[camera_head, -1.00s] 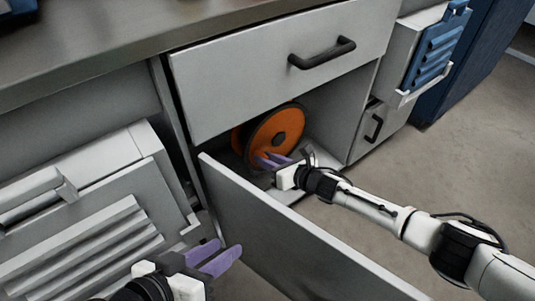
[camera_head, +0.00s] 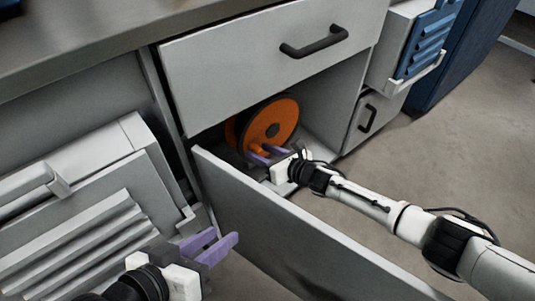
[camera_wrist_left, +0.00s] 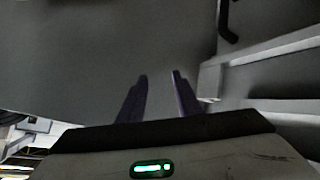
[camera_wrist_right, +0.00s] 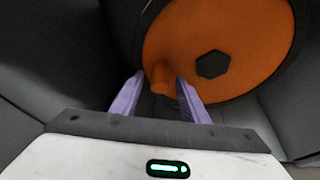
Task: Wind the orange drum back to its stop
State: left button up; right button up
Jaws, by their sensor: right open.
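The orange drum (camera_head: 273,122) stands upright inside the open cabinet bay, with a dark rim and a dark hub at its centre. A small orange knob (camera_wrist_right: 160,78) sticks out of its face, low and to the left of the hub in the right wrist view. My right gripper (camera_head: 267,156) is inside the bay at the drum's lower front. It is open, with its fingertips (camera_wrist_right: 158,82) on either side of the knob; I cannot tell whether they touch it.
A grey door panel (camera_head: 290,235) stands open in front of the bay. A closed drawer (camera_head: 270,65) with a black handle (camera_head: 314,42) is above. A ribbed grey unit (camera_head: 85,230) stands at left. Open floor (camera_head: 470,140) lies at right.

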pick_arm(q)
jog(key=shift+s+a+f+g+y+p, duration=0.2)
jog(key=shift+a+f+g+y+p, duration=0.25)
jog(key=shift+f+p, duration=0.3)
jog(key=shift+s+a+f+g+y+p, duration=0.2)
jog(key=shift+a+f+p, duration=0.4)
jog(key=shift+p, duration=0.2)
jog(key=shift+s+a+f+g+y+p, duration=0.25)
jog(key=shift+a+f+y+p, duration=0.15)
jog(key=shift+f+p, duration=0.35)
pick_arm(e)
jog(key=v, duration=1)
